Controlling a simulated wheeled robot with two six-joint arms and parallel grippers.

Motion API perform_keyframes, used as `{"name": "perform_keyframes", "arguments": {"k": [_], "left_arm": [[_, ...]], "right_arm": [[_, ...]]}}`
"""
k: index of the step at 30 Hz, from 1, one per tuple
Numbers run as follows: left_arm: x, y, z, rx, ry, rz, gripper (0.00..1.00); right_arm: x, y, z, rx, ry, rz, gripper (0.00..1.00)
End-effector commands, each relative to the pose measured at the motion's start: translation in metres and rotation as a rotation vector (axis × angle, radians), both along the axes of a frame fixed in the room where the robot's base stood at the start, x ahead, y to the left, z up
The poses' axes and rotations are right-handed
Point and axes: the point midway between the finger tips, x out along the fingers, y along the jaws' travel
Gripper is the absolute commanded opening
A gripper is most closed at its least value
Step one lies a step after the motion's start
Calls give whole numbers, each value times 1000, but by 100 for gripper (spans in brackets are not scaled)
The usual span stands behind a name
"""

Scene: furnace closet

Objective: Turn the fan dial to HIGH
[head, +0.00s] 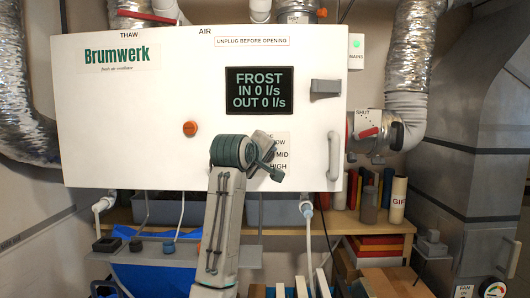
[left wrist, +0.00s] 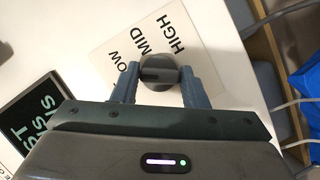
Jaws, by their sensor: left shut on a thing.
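The fan dial (left wrist: 158,72) is a dark round knob on a pale label plate (left wrist: 120,38) reading HIGH, MID and a partly hidden LOW. My left gripper (left wrist: 160,84) has one finger on each side of the knob and is shut on it. I cannot tell for sure which word the knob points to. In the head view my left gripper (head: 264,160) is against the white Brumwerk unit (head: 120,130) and hides the dial. The label plate (head: 280,157) shows just right of it. My right gripper is not in view.
The unit's display (head: 259,90) reads FROST, IN 0 l/s, OUT 0 l/s. An orange knob (head: 190,128) is left of my gripper; a grey latch (head: 325,88) and a white handle (head: 335,155) are to its right. A shelf (head: 350,222) runs below.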

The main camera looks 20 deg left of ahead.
Motion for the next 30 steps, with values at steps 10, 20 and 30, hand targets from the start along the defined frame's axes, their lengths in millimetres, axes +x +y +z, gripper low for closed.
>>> {"name": "perform_keyframes", "arguments": {"k": [10, 20, 30], "left_arm": [[1, -3, 2, 315, 95, -2, 17], [1, -4, 3, 617, 179, -1, 17], [1, -6, 2, 928, 267, -3, 17]], "right_arm": [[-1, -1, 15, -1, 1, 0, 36], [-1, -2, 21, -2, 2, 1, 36], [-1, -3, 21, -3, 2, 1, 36]]}}
